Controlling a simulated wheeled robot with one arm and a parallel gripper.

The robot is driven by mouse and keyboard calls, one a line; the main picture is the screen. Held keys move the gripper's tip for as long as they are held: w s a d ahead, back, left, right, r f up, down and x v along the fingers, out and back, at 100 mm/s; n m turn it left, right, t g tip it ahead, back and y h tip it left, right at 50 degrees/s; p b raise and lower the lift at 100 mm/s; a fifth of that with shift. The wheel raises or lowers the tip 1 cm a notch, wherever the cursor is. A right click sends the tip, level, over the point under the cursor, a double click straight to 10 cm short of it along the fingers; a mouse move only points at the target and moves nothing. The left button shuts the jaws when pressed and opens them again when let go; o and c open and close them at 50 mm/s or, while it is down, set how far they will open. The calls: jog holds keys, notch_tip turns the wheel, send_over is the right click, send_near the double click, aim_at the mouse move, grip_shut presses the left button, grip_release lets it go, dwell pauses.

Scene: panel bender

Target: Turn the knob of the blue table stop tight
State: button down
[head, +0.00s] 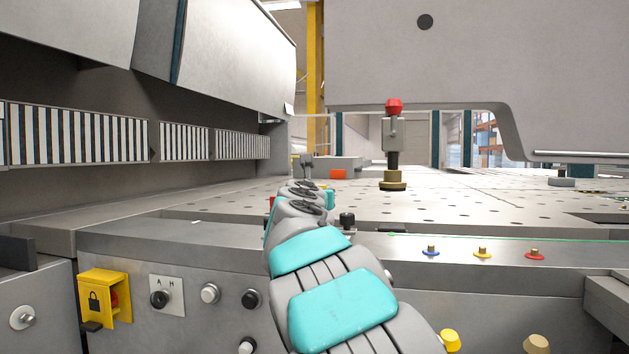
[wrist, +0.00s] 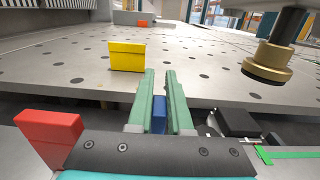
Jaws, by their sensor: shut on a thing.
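In the wrist view the blue table stop (wrist: 159,115) shows as a narrow blue piece between the green fingers of my gripper (wrist: 161,84). The fingers are shut on it, one on each side. Its knob cannot be made out, so I cannot tell which part of the stop is held or how tight the knob is. A yellow block-shaped stop (wrist: 127,57) stands upright on the perforated table beyond the fingertips. A red one (wrist: 50,131) is near at the left. In the head view my arm hides the fingers and the blue stop.
A brass-footed post with a red top (head: 393,150) stands on the perforated table (head: 450,203), to the right of my arm. A black knob-like part (wrist: 238,122) lies close right of my fingers. Small blue, yellow and red-based pins (head: 482,252) line the front ledge.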

jog(key=shift+d+f, duration=0.35)
jog(key=shift+f, duration=0.45)
jog(key=c, duration=1.1)
grip_release()
jog(key=shift+w, duration=0.1)
jog(key=shift+o, duration=1.3)
jog(key=shift+r, duration=0.1)
jog(key=shift+s+a, duration=0.2)
jog(key=shift+s, duration=0.45)
jog(key=v, duration=0.6)
jog(key=shift+s+a, duration=0.1)
jog(key=shift+s, duration=0.15)
jog(key=shift+r, duration=0.1)
